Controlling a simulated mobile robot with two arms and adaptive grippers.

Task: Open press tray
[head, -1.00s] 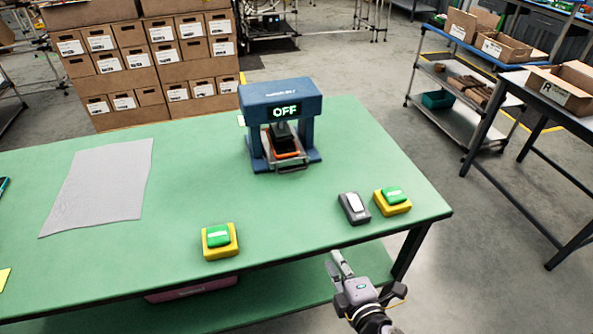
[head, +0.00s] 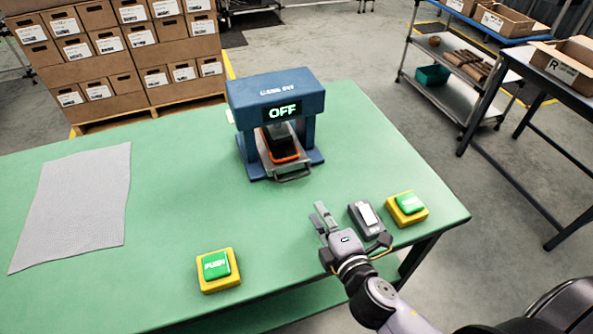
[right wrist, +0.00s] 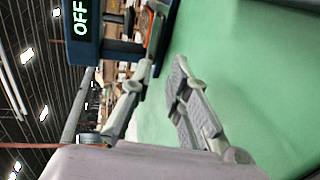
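The blue press (head: 277,93) stands at the back of the green table, its display reading OFF. Its tray (head: 292,174), with an orange-red edge and a metal handle at the front, sits between the press legs, its front sticking out. The press also shows at the upper left of the right wrist view (right wrist: 84,45), with the tray (right wrist: 157,28) beside it. My right gripper (head: 320,214) is over the table, in front and to the right of the tray, apart from it. In the right wrist view its fingers (right wrist: 157,78) are spread with nothing between them. My left gripper is not in view.
Two yellow boxes with green buttons stand near the front edge, one left (head: 218,270) and one right (head: 407,209). A grey switch box (head: 365,219) is close to my right gripper. A grey mat (head: 75,205) lies at left. The table between press and left button is clear.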

